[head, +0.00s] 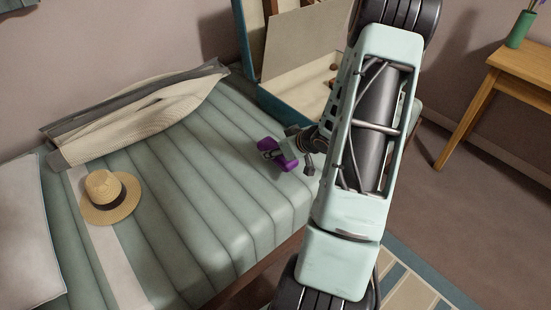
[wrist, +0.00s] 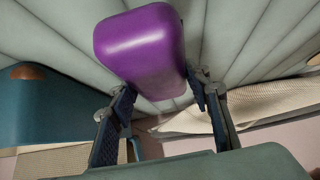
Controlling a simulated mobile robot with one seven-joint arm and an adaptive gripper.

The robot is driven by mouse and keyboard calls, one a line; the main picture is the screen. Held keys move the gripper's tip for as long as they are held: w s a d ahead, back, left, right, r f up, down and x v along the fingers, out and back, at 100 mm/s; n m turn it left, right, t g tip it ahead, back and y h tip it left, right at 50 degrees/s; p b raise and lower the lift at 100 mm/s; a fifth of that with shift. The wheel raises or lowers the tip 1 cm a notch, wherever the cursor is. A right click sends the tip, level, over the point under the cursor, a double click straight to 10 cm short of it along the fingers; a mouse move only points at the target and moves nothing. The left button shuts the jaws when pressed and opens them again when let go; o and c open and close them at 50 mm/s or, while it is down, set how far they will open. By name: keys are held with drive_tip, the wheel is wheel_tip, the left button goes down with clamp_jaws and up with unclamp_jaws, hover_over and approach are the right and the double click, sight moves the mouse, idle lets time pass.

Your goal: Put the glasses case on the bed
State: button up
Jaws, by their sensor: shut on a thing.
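The glasses case is a purple, rounded box (head: 270,150). In the wrist view the purple glasses case (wrist: 140,42) fills the upper middle, between the two dark fingers. My gripper (head: 284,150) is shut on it and holds it over the right part of the bed (head: 195,205), which has a pale green ribbed cover. My gripper also shows in the wrist view (wrist: 160,95). I cannot tell whether the case touches the cover or is a little above it. Part of my gripper is hidden behind my arm in the head view.
A straw hat (head: 108,193) lies on the bed's left part, near a white pillow (head: 30,235). A folded knitted blanket (head: 140,118) lies along the back. An open teal suitcase (head: 290,105) stands behind my gripper. A wooden table (head: 515,75) stands at right. The bed's middle is clear.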

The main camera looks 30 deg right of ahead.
sight(293, 163)
drive_tip(key=shift+f+b, duration=0.45)
drive_tip(key=shift+f, duration=1.1)
drive_tip(key=shift+f, duration=0.1)
drive_tip(key=o, duration=1.2)
drive_tip(key=shift+r, duration=0.25)
drive_tip(key=p+v, duration=0.4)
drive_tip(key=v, duration=0.6)
drive_tip(key=shift+s+d+r, duration=0.1)
drive_tip(key=shift+s+r, duration=0.05)
drive_tip(key=shift+r, duration=0.15)
drive_tip(key=shift+s+r+p, duration=0.3)
drive_tip(key=shift+s, duration=0.2)
